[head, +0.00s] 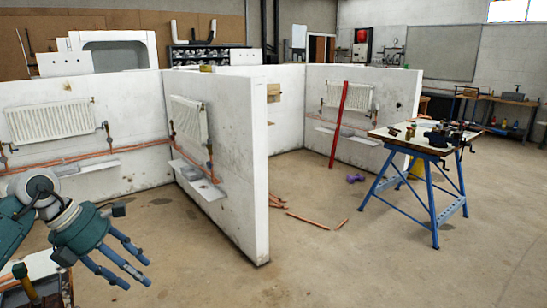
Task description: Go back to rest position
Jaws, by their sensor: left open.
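My left gripper (138,272), teal with blue-grey fingers, is at the lower left of the head view. Its fingers are spread and point down to the right, with nothing seen between them. It hangs in front of the white bay walls, above the concrete floor. My right gripper is not in view.
A white partition wall (235,170) stands near the middle. Radiators (52,121) hang in the bays. A blue-legged workbench (437,200) stands at right. Copper pipes (308,220) and a purple object (355,178) lie on the floor. A cluttered surface (40,264) is at lower left. The right foreground floor is clear.

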